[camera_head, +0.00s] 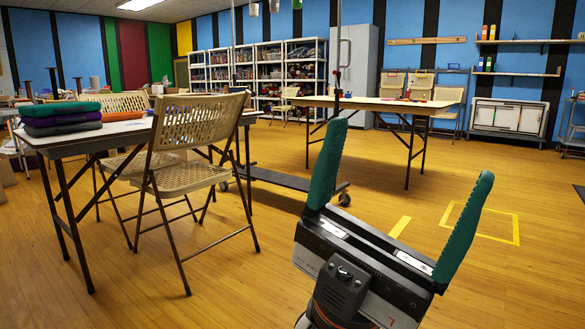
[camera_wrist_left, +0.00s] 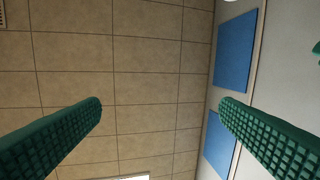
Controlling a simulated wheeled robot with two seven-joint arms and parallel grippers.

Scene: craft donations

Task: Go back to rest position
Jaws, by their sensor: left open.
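My left gripper (camera_head: 408,190) is in the lower right of the head view, raised in front of the wooden floor. Its two green fingers stand wide apart and point upward, with nothing between them. In the left wrist view the same open fingers (camera_wrist_left: 160,125) frame only ceiling tiles and part of a wall with blue panels (camera_wrist_left: 236,50). My right gripper is not in view.
A table (camera_head: 120,130) with folded cloths (camera_head: 62,128) and a tan folding chair (camera_head: 185,175) stand at the left. Another table (camera_head: 390,103) stands farther back. Shelves (camera_head: 290,70) line the far wall. Wooden floor (camera_head: 510,270) at right looks clear.

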